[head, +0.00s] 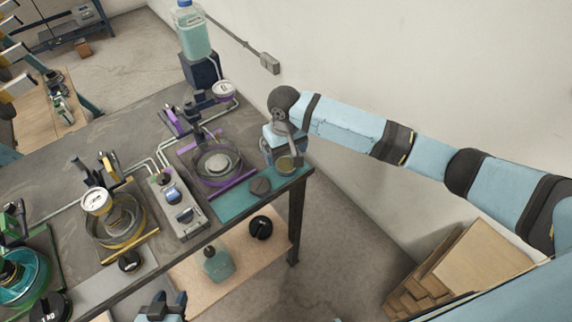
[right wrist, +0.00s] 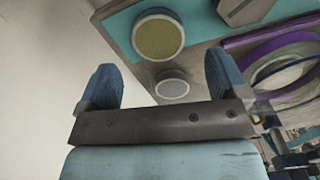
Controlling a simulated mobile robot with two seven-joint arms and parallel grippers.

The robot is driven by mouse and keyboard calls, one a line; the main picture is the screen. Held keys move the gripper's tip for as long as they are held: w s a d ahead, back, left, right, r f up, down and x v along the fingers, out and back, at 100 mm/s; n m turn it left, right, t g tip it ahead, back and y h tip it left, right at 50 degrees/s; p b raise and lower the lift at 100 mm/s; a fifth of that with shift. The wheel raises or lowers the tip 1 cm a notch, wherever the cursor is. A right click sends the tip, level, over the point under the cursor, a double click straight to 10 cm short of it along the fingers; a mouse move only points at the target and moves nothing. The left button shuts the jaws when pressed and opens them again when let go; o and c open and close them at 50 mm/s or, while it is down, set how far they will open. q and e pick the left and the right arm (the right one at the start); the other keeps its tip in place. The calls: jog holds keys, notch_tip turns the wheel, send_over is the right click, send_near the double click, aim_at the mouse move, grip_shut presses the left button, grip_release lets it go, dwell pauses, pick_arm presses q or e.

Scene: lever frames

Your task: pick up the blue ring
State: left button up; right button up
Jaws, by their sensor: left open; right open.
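I cannot make out a separate blue ring with certainty. The nearest match is a teal round part (head: 18,272) in the green frame at the lower left of the head view. My right gripper (head: 284,156) is over the teal mat (head: 238,203) at the table's right end. In the right wrist view its two blue fingers (right wrist: 162,76) are spread with nothing held. A round olive-topped piece with a pale rim (right wrist: 158,37) and a smaller grey disc (right wrist: 172,88) lie beyond the fingertips. My left gripper (head: 165,308) is open at the bottom edge, partly cut off.
A purple frame with a ring (head: 218,168), a yellow frame (head: 120,222) and a grey control box (head: 178,210) stand on the dark table. A bottle of teal liquid (head: 192,35) stands at the back. The wall is close behind my right arm. Cardboard (head: 465,262) leans at lower right.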

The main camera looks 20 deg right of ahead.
aim_at(286, 162)
notch_tip(286, 162, down, 5)
jog(key=shift+d+r, duration=0.1)
jog(key=shift+r, duration=0.05)
jog(key=shift+c, duration=0.2)
jog(key=c, duration=1.1)
jog(key=shift+r, duration=0.2)
